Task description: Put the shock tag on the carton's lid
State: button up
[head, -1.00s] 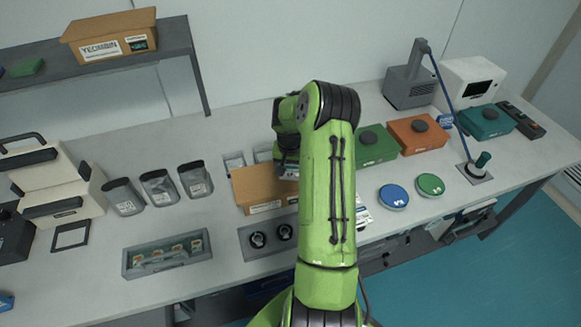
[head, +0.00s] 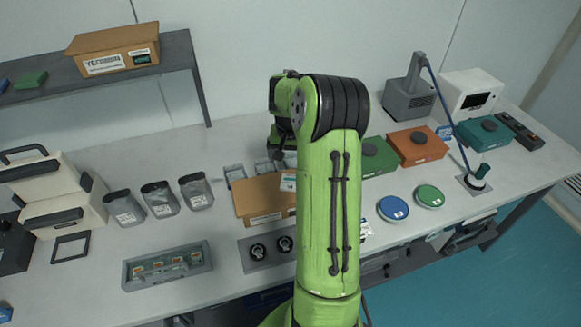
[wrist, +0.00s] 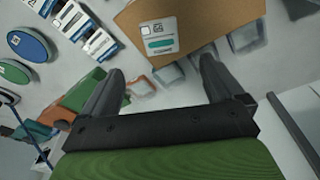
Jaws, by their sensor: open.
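The brown carton (head: 262,198) stands closed on the bench, partly hidden by my arm. A white shock tag with a teal band (head: 288,183) lies on its lid near the right edge. In the wrist view the tag (wrist: 159,36) lies on the lid of the carton (wrist: 222,22), near the edge closest to my gripper. My gripper (wrist: 162,72) is open and empty, its two fingers spread wide and apart from the tag. In the head view my gripper (head: 283,152) is mostly hidden behind my arm, above the carton's far side.
Grey bins (head: 160,200) stand left of the carton, and small clear trays (wrist: 245,36) lie behind it. Green and orange boxes (head: 417,146) and blue and green discs (head: 393,208) are to the right. White cards (wrist: 98,42) lie beside the carton. Another carton (head: 115,48) sits on the shelf.

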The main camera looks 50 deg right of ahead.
jog(key=s+a+r+n+t+h, duration=0.1)
jog(key=a+r+n, duration=0.1)
jog(key=a+r, duration=0.5)
jog(key=s+a+r+n+t, duration=0.1)
jog(key=s+a+r+n, duration=0.15)
jog(key=a+r, duration=0.5)
jog(key=s+a+n+t+y, duration=0.2)
jog(key=s+a+n, duration=0.4)
jog(key=s+a, duration=0.9)
jog(key=shift+s+a+r+t, duration=0.15)
jog(key=shift+a+t, duration=0.15)
jog(key=shift+a, duration=0.2)
